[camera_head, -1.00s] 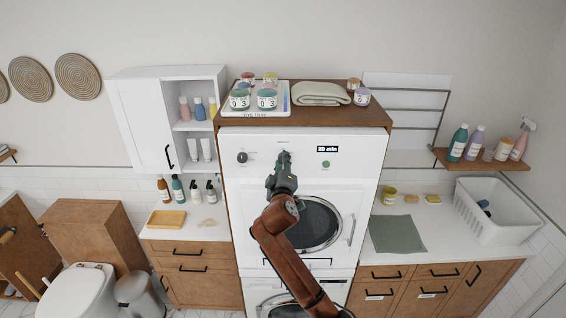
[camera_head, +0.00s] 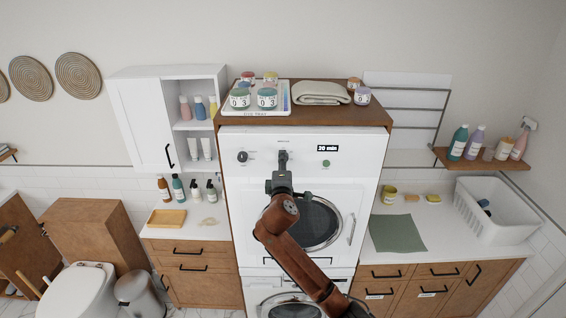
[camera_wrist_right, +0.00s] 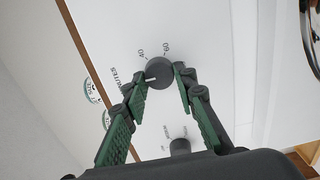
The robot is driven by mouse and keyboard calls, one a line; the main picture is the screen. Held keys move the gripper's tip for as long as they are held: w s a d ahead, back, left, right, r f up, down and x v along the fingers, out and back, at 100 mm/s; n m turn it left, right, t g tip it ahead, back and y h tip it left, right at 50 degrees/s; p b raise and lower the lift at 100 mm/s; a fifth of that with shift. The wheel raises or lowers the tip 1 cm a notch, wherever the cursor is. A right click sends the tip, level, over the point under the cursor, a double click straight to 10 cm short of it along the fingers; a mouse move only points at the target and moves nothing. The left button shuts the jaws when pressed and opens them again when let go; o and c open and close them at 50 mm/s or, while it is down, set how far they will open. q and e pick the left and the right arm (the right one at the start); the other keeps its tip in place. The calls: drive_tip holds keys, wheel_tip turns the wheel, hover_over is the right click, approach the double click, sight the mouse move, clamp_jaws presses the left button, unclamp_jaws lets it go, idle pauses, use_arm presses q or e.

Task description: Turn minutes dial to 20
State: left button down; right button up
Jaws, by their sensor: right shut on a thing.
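The minutes dial (camera_wrist_right: 159,72) is a round dark knob on the white front panel, with 40 and 60 printed near it and a light pointer mark toward the left in the wrist view. My right gripper (camera_wrist_right: 162,78) is shut on it, one green-padded finger on each side. In the head view the right gripper (camera_head: 283,160) reaches up to the panel and mostly hides the dial. The small black display (camera_head: 328,148) right of it shows digits and "min"; the digits are hard to read for certain. My left gripper is not in view.
Another dark knob (camera_head: 242,157) sits left on the panel and a green button (camera_head: 326,163) sits below the display. A tray (camera_head: 284,104) with several jars and a folded towel (camera_head: 320,93) rest on top. The round door (camera_head: 322,222) is below.

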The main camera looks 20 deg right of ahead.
idle(0.3)
drive_tip(key=o, duration=1.2)
drive_tip(key=shift+c, duration=0.2)
drive_tip(key=shift+s, duration=0.1)
drive_tip(key=v, duration=1.2)
